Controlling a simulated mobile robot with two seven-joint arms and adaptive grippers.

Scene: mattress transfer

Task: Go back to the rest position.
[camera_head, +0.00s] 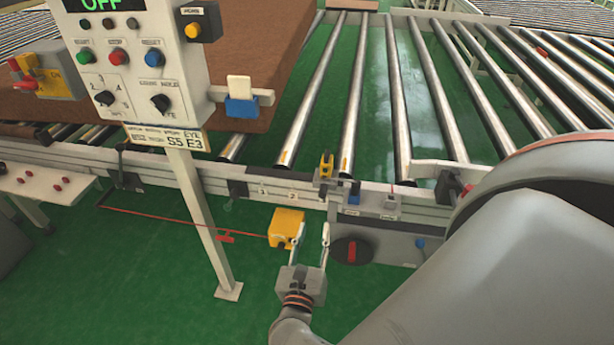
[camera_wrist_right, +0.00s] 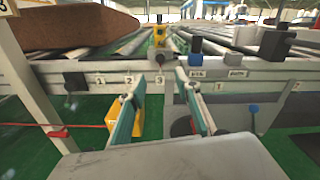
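My right gripper (camera_head: 311,236) is open and empty, its two fingers apart in front of the conveyor's side rail. In the head view it sits just right of a yellow box (camera_head: 286,228) and left of a red rotary knob (camera_head: 351,251) on a grey panel. In the right wrist view the gripper fingers (camera_wrist_right: 160,102) point at the rail, with the yellow box (camera_wrist_right: 139,122) partly hidden behind the left finger. I see no contact between the fingers and anything. My left gripper is not in view.
A control post (camera_head: 148,60) with buttons and an OFF display stands left. Behind it a brown mattress (camera_head: 258,45) lies on the roller conveyor (camera_head: 350,85). A red cord (camera_head: 180,224) runs along the rail to the yellow box. Green floor (camera_head: 130,290) is clear in front.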

